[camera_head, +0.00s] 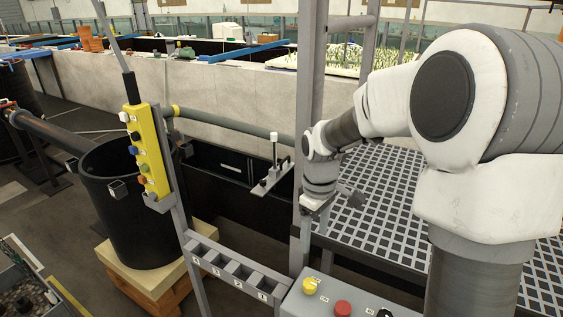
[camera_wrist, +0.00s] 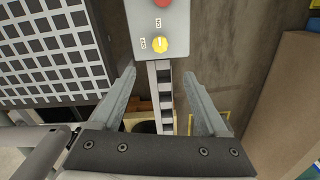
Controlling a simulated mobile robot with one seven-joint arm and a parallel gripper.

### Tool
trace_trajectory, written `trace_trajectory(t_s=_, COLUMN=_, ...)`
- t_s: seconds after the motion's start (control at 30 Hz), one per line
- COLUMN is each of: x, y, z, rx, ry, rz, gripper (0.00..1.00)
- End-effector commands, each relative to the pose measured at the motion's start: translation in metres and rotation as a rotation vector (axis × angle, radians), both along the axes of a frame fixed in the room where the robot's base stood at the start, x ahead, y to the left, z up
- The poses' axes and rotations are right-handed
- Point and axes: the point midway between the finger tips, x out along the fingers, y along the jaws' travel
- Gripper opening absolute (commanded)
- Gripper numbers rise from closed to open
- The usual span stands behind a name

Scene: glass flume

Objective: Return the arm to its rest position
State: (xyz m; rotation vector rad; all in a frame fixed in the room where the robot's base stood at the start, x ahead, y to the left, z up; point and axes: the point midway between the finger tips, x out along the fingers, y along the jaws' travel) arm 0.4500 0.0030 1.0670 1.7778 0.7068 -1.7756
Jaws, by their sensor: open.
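My arm comes in from the right of the head view and bends down near the middle. My gripper (camera_head: 306,232) hangs there beside a grey upright post, left of the dark grating; its fingers are small and partly hard to make out in that view. In the wrist view my gripper (camera_wrist: 159,74) has its two grey fingers well apart. Nothing is held between them. Behind the gap lie a slotted rack (camera_wrist: 166,98) and a grey control box (camera_wrist: 174,22).
The control box (camera_head: 325,302) has a yellow knob and a red button. The slotted rack (camera_head: 237,267) runs beside it. A yellow pendant (camera_head: 149,150) is on a post. A black tank (camera_head: 125,210) stands left. The square-holed grating (camera_head: 385,205) is right of my gripper.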

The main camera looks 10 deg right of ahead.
Motion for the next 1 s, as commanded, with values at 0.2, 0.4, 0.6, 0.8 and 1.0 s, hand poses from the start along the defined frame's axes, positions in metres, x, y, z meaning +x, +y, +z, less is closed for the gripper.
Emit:
trace_trajectory(t_s=0.2, x=-0.02, y=-0.001, z=0.033, rx=-0.03, ry=-0.061, rz=-0.081, gripper=0.77)
trace_trajectory(t_s=0.4, x=-0.06, y=-0.003, z=0.076, rx=-0.049, ry=-0.163, rz=-0.233, gripper=0.77)
trace_trajectory(t_s=0.6, x=-0.104, y=-0.005, z=0.107, rx=-0.025, ry=-0.267, rz=-0.391, gripper=0.77)
trace_trajectory(t_s=0.8, x=-0.149, y=-0.005, z=0.126, rx=0.042, ry=-0.366, rz=-0.546, gripper=0.77)
trace_trajectory(t_s=1.0, x=-0.185, y=-0.004, z=0.132, rx=0.13, ry=-0.436, rz=-0.674, gripper=0.77)
